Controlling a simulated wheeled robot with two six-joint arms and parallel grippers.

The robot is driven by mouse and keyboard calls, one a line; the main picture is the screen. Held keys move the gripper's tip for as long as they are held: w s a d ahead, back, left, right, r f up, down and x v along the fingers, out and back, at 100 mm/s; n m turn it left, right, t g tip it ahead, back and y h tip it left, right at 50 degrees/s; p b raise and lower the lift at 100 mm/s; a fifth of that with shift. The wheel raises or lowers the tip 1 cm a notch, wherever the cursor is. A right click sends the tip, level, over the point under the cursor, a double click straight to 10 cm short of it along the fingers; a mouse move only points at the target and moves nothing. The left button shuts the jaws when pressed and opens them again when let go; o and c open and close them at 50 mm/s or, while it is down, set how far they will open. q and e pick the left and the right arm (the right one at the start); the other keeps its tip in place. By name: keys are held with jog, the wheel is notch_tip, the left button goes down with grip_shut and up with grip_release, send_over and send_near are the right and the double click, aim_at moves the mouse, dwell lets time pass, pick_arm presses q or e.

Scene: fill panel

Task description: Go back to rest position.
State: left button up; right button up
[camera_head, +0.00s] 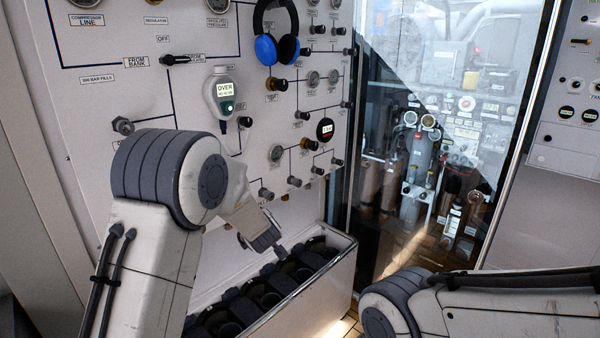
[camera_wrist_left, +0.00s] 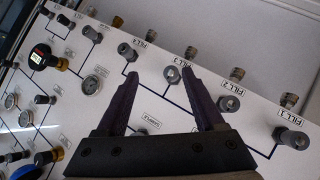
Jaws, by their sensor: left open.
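My left gripper (camera_head: 268,240) is in front of the lower part of the white fill panel (camera_head: 100,97), just above the far part of a white trough. In the left wrist view its two dark fingers (camera_wrist_left: 160,73) are spread apart with nothing between them. Behind them are the panel's fittings labelled FILL and a SAMPLE label. No contact with a fitting can be made out. My right arm (camera_head: 480,305) reaches out of the picture at the lower right, so its gripper is not seen.
The white trough (camera_head: 318,290) with dark round holders stands below the panel. A handheld meter (camera_head: 222,95) and blue-black headphones (camera_head: 277,45) hang on the panel. A glass door (camera_head: 440,130) stands to the right, with another panel (camera_head: 568,110) beyond.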

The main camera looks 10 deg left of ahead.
pick_arm(q)
jog(key=s+f+m+g+h, duration=0.2)
jog(key=s+f+m+g, duration=0.3)
jog(key=s, duration=1)
jog(key=s+m+g+h, duration=0.2)
jog(key=s+m+g, duration=0.35)
jog(key=s, duration=0.95)
jog(key=s+d+r+m, duration=0.2)
jog(key=s+d+m, duration=0.2)
jog(key=s+d, duration=0.3)
jog(key=s+d+r+m+g+h, duration=0.1)
jog(key=s+d+r+m, duration=0.2)
jog(key=s+d, duration=0.4)
jog(key=shift+s+d+r+m, duration=0.2)
jog(key=shift+s+m, duration=0.2)
jog(key=shift+m, duration=0.45)
